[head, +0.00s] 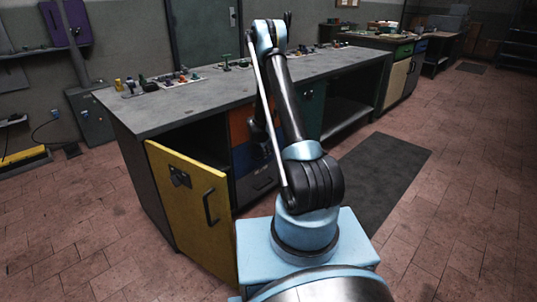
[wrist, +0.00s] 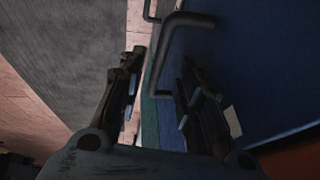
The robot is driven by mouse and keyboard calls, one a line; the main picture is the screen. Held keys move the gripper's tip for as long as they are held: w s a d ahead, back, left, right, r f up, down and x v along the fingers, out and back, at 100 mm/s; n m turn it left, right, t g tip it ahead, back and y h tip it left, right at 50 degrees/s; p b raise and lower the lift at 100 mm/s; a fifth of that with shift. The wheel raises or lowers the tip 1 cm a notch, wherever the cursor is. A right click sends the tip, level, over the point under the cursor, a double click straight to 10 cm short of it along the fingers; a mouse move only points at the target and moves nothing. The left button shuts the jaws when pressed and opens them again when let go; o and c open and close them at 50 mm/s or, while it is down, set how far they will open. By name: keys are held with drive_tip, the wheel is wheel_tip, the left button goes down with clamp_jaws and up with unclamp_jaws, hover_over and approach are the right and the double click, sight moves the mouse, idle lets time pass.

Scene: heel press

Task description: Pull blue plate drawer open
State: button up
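The blue plate drawer (head: 243,158) is in the front of the workbench, below an orange drawer; it looks flush, though my arm partly covers it. In the wrist view its blue front (wrist: 250,75) fills the right side. A grey bar handle (wrist: 163,62) stands out from that front. My gripper (wrist: 161,68) is open, its fingers on either side of the handle's lower end in the picture. I cannot tell whether either finger touches the bar. In the head view my gripper is mostly hidden behind my arm.
A yellow cabinet door (head: 190,205) stands open at the left of the workbench (head: 215,92). The orange drawer (head: 240,124) is above the blue one, and a dark drawer (head: 257,184) is below. A dark mat (head: 385,175) lies on the open floor at right.

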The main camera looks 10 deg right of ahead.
drive_tip(key=shift+w+a+f, duration=0.15)
drive_tip(key=shift+a+f, duration=0.1)
drive_tip(key=shift+f, duration=0.4)
drive_tip(key=shift+w+d+f, duration=0.25)
drive_tip(key=shift+d+f, duration=0.2)
drive_tip(key=shift+f, duration=0.1)
